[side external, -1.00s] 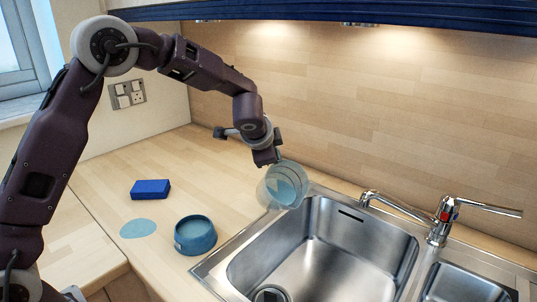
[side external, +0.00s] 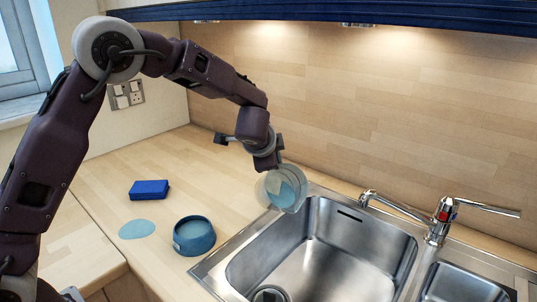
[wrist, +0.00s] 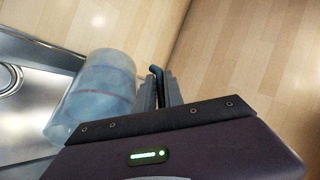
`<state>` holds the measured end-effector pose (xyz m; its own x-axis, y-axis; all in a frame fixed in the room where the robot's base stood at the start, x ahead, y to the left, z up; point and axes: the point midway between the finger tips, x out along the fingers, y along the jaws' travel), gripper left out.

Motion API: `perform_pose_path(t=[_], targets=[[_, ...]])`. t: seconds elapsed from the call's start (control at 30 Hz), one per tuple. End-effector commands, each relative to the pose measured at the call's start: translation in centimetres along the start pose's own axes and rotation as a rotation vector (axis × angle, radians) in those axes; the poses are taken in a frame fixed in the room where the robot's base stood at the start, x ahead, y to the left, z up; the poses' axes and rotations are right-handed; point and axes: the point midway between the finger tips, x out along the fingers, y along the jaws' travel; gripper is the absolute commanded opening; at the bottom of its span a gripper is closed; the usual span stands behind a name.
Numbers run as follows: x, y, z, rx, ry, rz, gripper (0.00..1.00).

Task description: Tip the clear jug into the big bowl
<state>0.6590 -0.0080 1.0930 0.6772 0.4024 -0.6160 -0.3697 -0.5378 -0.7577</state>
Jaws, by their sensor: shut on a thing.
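The clear jug (side external: 272,190) is in the air, tilted, over the back left corner of the sink, with pale blue contents inside. My gripper (side external: 274,166) is shut on its upper side. In the wrist view the jug (wrist: 98,92) lies left of my gripper's fingers (wrist: 161,88); the exact grip point is hidden. A blue bowl (side external: 194,240), the only bowl in view, stands upright on the counter, left and nearer the camera than the jug. The jug is not above it.
The steel sink (side external: 240,262) lies below and right of the jug, with a tap (side external: 440,222) behind it. A blue block (side external: 149,190) and a flat pale blue disc or patch (side external: 137,229) lie on the counter left of the bowl. The back left counter is clear.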

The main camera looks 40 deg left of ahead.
Motion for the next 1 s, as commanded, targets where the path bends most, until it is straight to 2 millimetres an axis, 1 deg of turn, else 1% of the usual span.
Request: perform_pose_path(t=[0.57,1.0], targets=[[-0.07,0.00,-0.08,0.002,0.001,-0.004,0.00],[-0.89,0.51,-0.46,0.046,-0.005,-0.102,0.00]])
